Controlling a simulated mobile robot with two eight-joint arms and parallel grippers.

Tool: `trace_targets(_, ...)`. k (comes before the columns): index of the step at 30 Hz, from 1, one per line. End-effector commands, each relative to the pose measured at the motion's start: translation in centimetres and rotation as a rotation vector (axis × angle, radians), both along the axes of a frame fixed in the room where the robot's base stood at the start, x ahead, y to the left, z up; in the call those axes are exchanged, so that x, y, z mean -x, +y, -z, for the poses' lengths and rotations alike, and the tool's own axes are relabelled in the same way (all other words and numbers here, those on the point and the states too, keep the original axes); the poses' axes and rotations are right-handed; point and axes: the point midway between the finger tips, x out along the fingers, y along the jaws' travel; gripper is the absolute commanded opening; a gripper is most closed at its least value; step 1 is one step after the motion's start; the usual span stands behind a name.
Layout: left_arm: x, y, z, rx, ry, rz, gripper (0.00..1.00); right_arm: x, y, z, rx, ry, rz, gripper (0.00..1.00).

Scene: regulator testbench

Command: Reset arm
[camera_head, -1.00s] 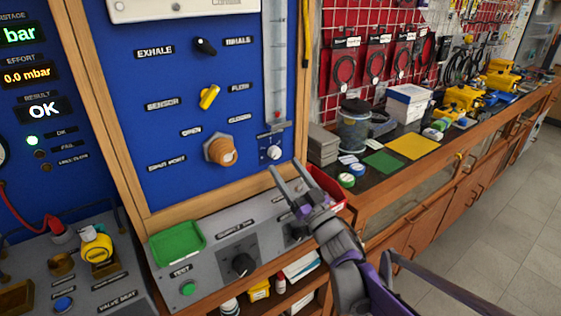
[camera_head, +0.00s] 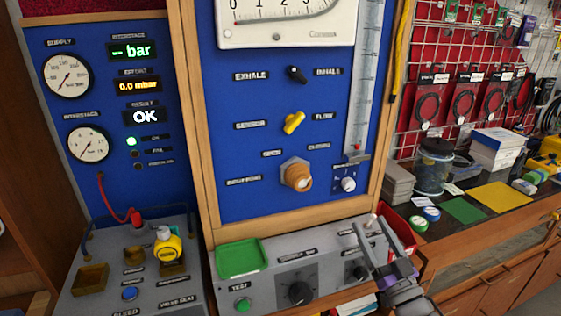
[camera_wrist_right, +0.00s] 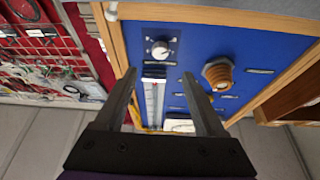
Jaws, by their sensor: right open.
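My right gripper (camera_head: 370,230) is in the lower right of the head view, in front of the right end of the grey control ledge. Its two fingers are apart, with nothing between them. In the right wrist view, the open fingers (camera_wrist_right: 160,78) point toward the blue panel (camera_wrist_right: 250,35) and its small white knob (camera_wrist_right: 160,50). I cannot tell the exact gap to the panel. My left gripper does not show in either view.
A green tray (camera_head: 240,274) and a black knob (camera_head: 301,293) are on the ledge. A red bin (camera_head: 403,232) stands just right of my right gripper. An orange port (camera_head: 297,175) sticks out of the panel. A yellow-capped regulator (camera_head: 168,246) sits on the left bench.

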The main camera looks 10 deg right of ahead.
Motion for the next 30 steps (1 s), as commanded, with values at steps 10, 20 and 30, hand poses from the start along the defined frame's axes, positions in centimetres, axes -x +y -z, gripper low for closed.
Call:
trace_targets(10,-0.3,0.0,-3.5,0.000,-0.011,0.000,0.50,0.3,0.6,0.9,-0.071,0.290,0.252,0.72)
trace_targets(20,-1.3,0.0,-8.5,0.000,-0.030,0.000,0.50,9.1,8.6,10.1,-0.033,1.054,0.263,0.72)
trace_targets(30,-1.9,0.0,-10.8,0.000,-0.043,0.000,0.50,18.4,15.3,13.9,0.095,1.479,0.029,0.72)
